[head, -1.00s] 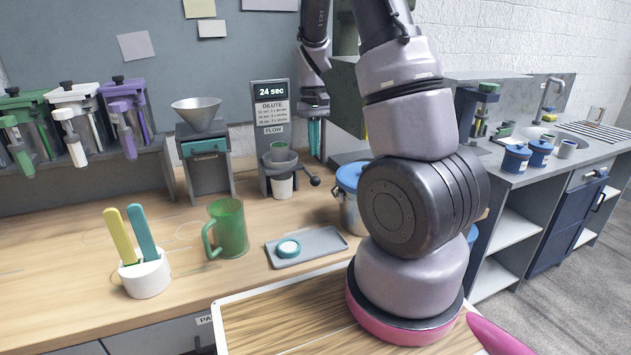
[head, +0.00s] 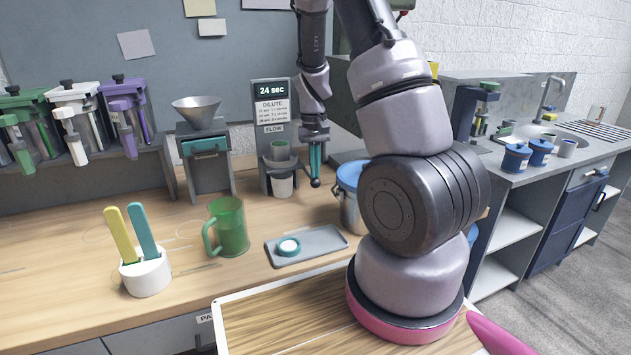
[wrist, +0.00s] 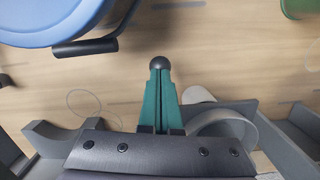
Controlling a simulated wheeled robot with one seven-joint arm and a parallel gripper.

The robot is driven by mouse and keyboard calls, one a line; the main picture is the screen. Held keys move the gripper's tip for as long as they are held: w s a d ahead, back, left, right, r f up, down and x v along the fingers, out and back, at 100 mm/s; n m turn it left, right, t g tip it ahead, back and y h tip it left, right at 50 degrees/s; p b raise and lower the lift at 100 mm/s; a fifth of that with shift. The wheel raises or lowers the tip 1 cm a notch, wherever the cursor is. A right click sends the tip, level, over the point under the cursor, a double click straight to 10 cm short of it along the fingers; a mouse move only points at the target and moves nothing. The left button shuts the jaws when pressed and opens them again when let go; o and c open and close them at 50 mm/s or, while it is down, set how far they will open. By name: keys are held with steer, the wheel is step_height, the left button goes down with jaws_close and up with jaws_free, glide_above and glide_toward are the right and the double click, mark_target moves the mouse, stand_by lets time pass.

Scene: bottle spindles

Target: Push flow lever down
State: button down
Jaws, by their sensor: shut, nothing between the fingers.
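The grey dispenser (head: 258,130) stands at the back of the counter, with a display reading "24 sec" and a FLOW label. Its flow lever ends in a dark round knob (head: 315,182) on the right side. My gripper (head: 315,172) points down with its teal fingers shut and empty, right above the knob. In the wrist view the knob (wrist: 159,62) shows at the tips of the closed fingers (wrist: 161,95). They look touching or nearly so; I cannot tell which. The lever's rod is mostly hidden there by the fingers.
A white cup (head: 282,185) sits under the dispenser's holder. A blue-lidded metal pot (head: 349,205) stands close to the right of the lever. A funnel stand (head: 205,150) is to the left. A green mug (head: 232,232) and grey tray (head: 325,241) are in front.

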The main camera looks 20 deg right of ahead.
step_height(320, 180, down, 4)
steer(key=shift+r, duration=0.2)
steer(key=shift+w+d+r, duration=0.15)
steer(key=shift+w+r, duration=0.1)
steer(key=shift+w, duration=0.5)
steer(key=shift+w+d+r, duration=0.1)
steer(key=shift+w+r, duration=0.15)
steer(key=shift+w, duration=0.5)
steer(key=shift+r, duration=0.15)
step_height(320, 180, up, 10)
steer(key=w, duration=0.1)
steer(key=shift+r, duration=0.25)
steer(key=shift+d, duration=0.1)
